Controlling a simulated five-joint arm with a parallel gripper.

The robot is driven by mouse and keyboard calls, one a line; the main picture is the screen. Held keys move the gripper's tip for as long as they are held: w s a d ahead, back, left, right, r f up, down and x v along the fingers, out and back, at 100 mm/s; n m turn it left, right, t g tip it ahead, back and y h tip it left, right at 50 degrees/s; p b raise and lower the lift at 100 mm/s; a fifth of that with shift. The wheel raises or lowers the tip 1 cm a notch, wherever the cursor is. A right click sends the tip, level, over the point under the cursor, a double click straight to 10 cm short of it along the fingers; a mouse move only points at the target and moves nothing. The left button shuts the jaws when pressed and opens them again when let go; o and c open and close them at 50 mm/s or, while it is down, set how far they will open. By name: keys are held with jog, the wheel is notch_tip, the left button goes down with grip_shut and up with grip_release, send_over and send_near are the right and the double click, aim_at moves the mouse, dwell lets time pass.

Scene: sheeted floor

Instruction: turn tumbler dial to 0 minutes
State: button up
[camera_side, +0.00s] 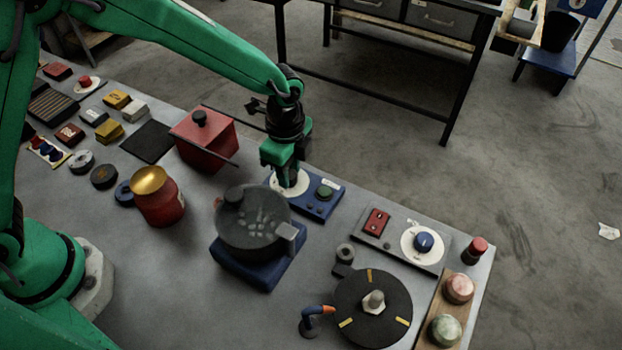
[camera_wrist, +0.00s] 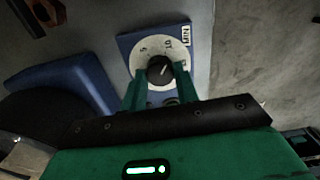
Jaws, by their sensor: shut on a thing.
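The tumbler dial is a black knob (camera_wrist: 160,70) on a round white face, seen in the wrist view. Its face shows a 5, what looks like a 10, and a MIN label beside it. A light pointer line on the knob seems to slant to the upper right; the exact reading is unclear. My gripper (camera_wrist: 159,75) is shut on the knob, one green finger on each side. In the side view my gripper (camera_side: 286,184) comes down over the white dial face on a blue panel (camera_side: 317,208), hiding the knob. A green button (camera_side: 325,192) sits beside it.
A dark lidded pot (camera_side: 252,240) on a blue base stands close in front. A red box (camera_side: 203,142) with a rod stands to the left. A grey panel (camera_side: 385,252) with a blue knob (camera_side: 424,242) lies to the right. The table's back edge is near.

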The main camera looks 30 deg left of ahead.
jog(key=n, duration=1.1)
jog(key=shift+a, duration=0.1)
jog(key=n, duration=0.3)
jog(key=shift+n, duration=0.4)
jog(key=n, duration=1)
jog(key=shift+n, duration=0.4)
jog(key=o, duration=1)
jog(key=shift+r, duration=0.15)
